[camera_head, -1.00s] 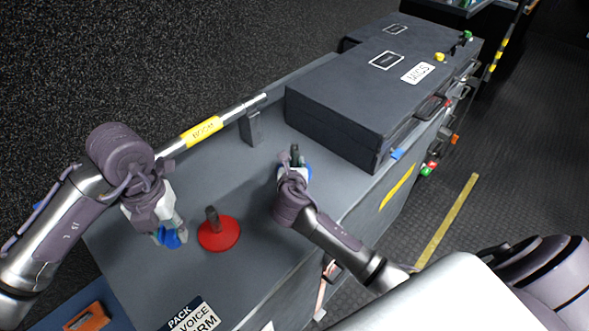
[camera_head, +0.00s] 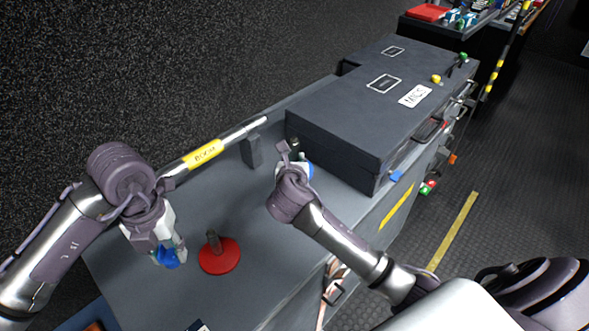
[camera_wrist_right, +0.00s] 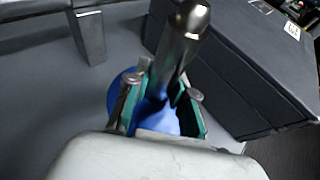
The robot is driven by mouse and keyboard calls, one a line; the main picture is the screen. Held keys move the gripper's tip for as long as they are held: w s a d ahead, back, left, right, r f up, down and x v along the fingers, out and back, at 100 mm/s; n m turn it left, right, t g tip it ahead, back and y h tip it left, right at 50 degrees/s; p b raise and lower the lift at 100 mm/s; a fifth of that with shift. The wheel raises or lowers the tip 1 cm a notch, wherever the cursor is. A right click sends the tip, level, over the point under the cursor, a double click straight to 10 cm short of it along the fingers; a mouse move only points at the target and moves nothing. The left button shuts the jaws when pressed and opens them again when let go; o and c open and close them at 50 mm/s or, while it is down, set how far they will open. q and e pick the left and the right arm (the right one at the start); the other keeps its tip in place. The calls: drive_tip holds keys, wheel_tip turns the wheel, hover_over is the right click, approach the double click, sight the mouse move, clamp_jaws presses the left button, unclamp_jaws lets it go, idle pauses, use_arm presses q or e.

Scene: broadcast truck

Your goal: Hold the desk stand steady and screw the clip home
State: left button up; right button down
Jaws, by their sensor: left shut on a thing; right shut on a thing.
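A desk stand with a round blue base and a dark metallic post (camera_wrist_right: 183,38) stands upright on the grey case top. Its post top also shows in the head view (camera_head: 295,146). My right gripper (camera_wrist_right: 162,100) is shut on its blue lower part; the fingers hide some of the base. In the head view my right gripper (camera_head: 294,168) stands beside the big black case. My left gripper (camera_head: 172,252) is shut on a small blue thing (camera_head: 167,259), perhaps the clip. It is apart from the blue stand, left of a red-based stand (camera_head: 220,257).
A black case marked MICS (camera_head: 335,125) stands right behind the right gripper. A boom pole with a yellow label (camera_head: 203,154) lies along the back, near a grey upright bracket (camera_head: 251,151). The grey top (camera_head: 210,205) between the grippers is mostly clear.

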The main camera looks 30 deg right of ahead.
drive_tip(key=shift+r, duration=0.15)
drive_tip(key=c, duration=1.7)
unclamp_jaws()
clamp_jaws()
